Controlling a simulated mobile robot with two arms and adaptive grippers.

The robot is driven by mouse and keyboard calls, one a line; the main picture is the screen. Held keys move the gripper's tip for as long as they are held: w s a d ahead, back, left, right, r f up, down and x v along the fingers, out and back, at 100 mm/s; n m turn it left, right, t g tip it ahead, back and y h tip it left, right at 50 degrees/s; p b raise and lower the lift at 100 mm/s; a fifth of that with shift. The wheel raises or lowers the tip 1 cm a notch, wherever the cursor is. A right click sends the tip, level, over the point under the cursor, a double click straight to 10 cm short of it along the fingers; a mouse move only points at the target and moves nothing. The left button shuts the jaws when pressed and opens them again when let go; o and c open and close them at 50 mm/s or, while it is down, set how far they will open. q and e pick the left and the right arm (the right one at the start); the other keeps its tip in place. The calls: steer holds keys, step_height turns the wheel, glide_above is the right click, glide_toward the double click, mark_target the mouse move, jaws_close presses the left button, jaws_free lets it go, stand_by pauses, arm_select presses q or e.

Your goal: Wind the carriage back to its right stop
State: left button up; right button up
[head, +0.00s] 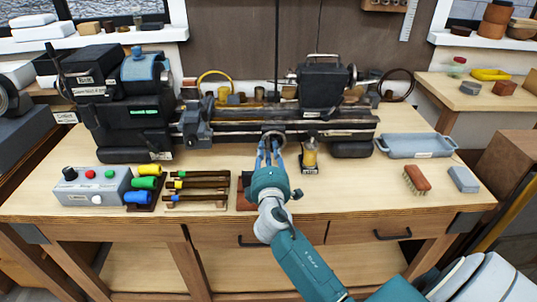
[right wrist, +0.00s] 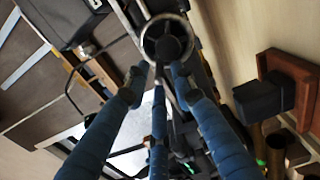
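The dark lathe (head: 250,122) stands along the back of the bench. A dark grey block on its bed (head: 196,122), apparently the carriage, is left of the middle, close to the headstock (head: 130,105). A round ring-shaped handwheel (head: 274,136) shows at the front of the bed. It also shows in the right wrist view (right wrist: 168,40). My right gripper (head: 270,146) is at this wheel with its blue fingers spread. In the right wrist view the fingertips (right wrist: 158,82) lie just below the ring; contact is unclear. My left gripper is not in view.
A dark block with a handle (head: 325,84) sits on the bed's right part. A small labelled bottle (head: 310,154) stands right of my gripper. A control box (head: 97,186) and coloured-end tools (head: 198,187) are left; a grey tray (head: 416,145) and brush (head: 417,178) are right.

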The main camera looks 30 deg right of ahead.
jaws_close()
steer(key=shift+r, duration=0.1)
